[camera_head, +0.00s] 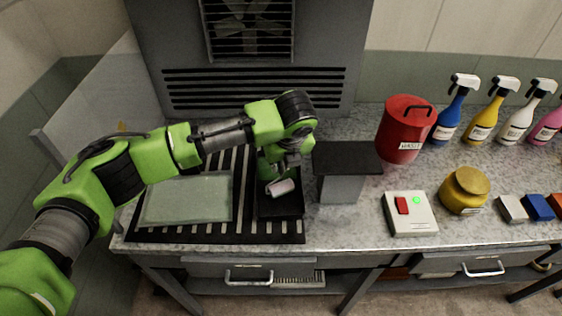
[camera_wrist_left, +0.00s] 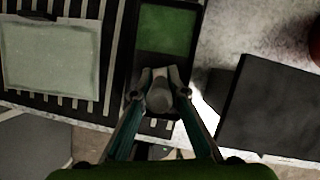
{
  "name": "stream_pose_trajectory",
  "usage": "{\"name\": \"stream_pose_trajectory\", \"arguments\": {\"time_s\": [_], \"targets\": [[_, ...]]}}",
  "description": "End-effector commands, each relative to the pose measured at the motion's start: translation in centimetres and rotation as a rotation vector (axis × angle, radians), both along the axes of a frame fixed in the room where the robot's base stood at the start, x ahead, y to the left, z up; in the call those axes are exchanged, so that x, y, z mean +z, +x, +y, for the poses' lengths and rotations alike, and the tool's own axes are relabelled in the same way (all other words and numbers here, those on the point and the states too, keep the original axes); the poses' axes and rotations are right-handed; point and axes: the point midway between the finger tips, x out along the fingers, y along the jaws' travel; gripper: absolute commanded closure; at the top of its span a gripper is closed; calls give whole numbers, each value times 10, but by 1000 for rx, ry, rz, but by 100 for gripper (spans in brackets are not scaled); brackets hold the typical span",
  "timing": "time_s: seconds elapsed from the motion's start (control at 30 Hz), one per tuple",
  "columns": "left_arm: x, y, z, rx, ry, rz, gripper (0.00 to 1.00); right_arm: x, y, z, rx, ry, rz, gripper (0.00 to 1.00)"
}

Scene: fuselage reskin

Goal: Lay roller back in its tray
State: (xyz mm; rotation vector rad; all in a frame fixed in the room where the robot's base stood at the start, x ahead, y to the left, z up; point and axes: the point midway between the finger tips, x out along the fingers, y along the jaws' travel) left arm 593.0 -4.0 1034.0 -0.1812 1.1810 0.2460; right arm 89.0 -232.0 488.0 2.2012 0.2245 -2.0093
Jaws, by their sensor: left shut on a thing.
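The paint roller (camera_head: 281,187) has a pale cylindrical head and shows just below my left gripper (camera_head: 283,172). In the left wrist view, my left gripper (camera_wrist_left: 160,84) has its fingers closed around a grey rounded part of the roller (camera_wrist_left: 160,100). The dark tray (camera_head: 281,211) lies under the roller, and it also shows in the left wrist view (camera_wrist_left: 133,62) with a green paint pool (camera_wrist_left: 167,30) at its far end. The roller is over the tray's near part. I cannot tell whether it touches the tray floor. My right gripper is out of view.
A pale translucent panel (camera_head: 187,199) lies on the slotted grille left of the tray. A dark-topped block (camera_head: 346,160) stands close on the right. Further right are a red waste can (camera_head: 405,128), a button box (camera_head: 409,212) and a yellow jar (camera_head: 464,190).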

Motion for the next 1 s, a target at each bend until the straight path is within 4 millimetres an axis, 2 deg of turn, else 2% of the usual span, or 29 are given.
{"name": "stream_pose_trajectory", "arguments": {"time_s": [0.07,0.1,0.17,0.47,0.63,0.77,1.0], "targets": [[-2,0,0,0,0,1,100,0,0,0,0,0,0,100],[-3,0,0,0,0,1,83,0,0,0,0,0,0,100],[-2,0,0,0,-1,0,69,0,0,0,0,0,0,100],[-2,0,0,0,0,0,69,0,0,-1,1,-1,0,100],[7,-2,-2,-1,-3,-1,69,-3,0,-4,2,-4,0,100],[27,-10,-4,-2,-2,-4,69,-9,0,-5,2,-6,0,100],[76,-29,-9,-2,-3,-3,69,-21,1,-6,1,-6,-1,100]]}}
